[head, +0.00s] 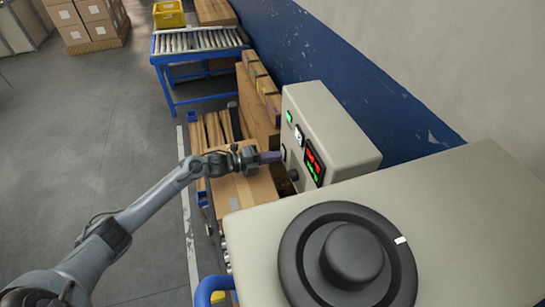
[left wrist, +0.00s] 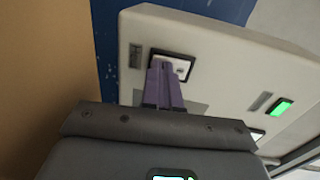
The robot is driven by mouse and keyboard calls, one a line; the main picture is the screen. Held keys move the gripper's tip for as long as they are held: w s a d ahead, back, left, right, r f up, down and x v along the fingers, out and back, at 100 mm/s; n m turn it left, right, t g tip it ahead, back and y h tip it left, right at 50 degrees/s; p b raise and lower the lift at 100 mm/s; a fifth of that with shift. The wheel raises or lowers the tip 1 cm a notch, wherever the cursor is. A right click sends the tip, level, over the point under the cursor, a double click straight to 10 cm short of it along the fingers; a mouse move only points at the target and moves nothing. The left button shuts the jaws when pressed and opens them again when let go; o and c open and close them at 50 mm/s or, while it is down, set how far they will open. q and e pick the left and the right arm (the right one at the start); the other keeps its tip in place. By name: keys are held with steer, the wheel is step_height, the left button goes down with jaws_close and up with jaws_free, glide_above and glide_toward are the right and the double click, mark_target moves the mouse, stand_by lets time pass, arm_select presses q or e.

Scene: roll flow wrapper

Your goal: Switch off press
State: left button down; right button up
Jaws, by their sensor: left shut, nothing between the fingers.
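The press is a beige machine with a control box (head: 330,130) standing on it. On the box face are a green lit button (head: 289,117), a white switch (head: 298,133) and a dark display (head: 314,162) with red and green digits. My left gripper (head: 277,157) is shut and empty, its fingertips at the box's face. In the left wrist view its purple fingers (left wrist: 165,80) reach the lower edge of a white rocker switch (left wrist: 177,66) in a black frame; I cannot tell if they touch it. A green light (left wrist: 282,107) glows to the right. My right gripper is not in view.
A large black dial (head: 350,258) sits on the beige housing (head: 480,210) in front. Cardboard boxes (head: 245,190) lie beside and below my left arm. A roller conveyor (head: 200,42) with a yellow crate (head: 168,14) stands behind.

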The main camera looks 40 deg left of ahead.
arm_select(q)
steer(key=shift+t, duration=0.3)
steer(key=v, duration=1)
steer(key=shift+s+a+f+b, duration=0.2)
steer(key=shift+f+b, duration=0.05)
steer(key=shift+b, duration=0.1)
stand_by(0.6)
